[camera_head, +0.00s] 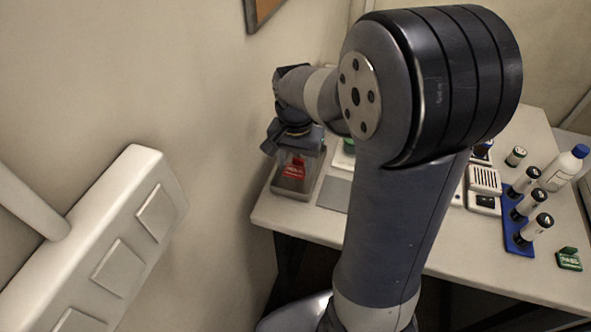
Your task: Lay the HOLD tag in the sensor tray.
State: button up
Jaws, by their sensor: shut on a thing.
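The red HOLD tag (296,169) shows below my gripper (293,152), at the left end of the table; its lettering is too small to read. My gripper points down and is shut on the red tag. A grey, box-like tray (291,191), which looks like the sensor tray, stands directly under the gripper. The tag shows over or within the tray's outline; I cannot tell whether it touches the tray floor. My arm hides the middle of the table.
A flat grey patch (334,194) lies right of the tray. A blue rack (516,238) with dark-capped vials, a speaker-like device (484,180), a white bottle (560,172) and a green PASS tag (569,260) stand at the right. A wall panel (125,240) juts out at the left.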

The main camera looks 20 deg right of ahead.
aim_at(296, 169)
jog(key=shift+f, duration=1.8)
jog(key=shift+f, duration=0.1)
jog(key=shift+f, duration=0.15)
jog(key=o, duration=0.7)
jog(key=shift+c, duration=0.2)
notch_tip(296, 169, up, 13)
jog(key=shift+f, duration=0.2)
